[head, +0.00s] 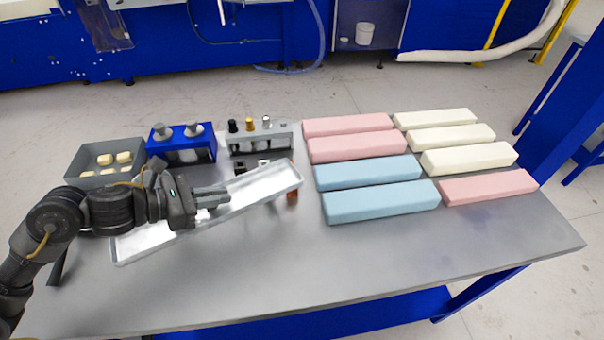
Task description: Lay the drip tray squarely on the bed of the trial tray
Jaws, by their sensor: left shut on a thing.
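A long, shallow silver tray (262,190), which looks like the drip tray, runs from the lower left to the upper right in the head view. It lies at a slant to the table edge, and its right end looks raised. My left gripper (212,198) is shut on it near the middle, and my arm hides part of its left half. I cannot make out a separate trial tray bed for certain; it may be hidden under the silver tray or my arm. My right gripper is not in view.
Several pink, blue and cream foam blocks (380,200) lie in two columns on the right of the grey table (400,258). Behind the tray stand a grey bin (78,180) with cream pieces, a blue holder (182,155) and a knobbed rack (270,148). The table's front is clear.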

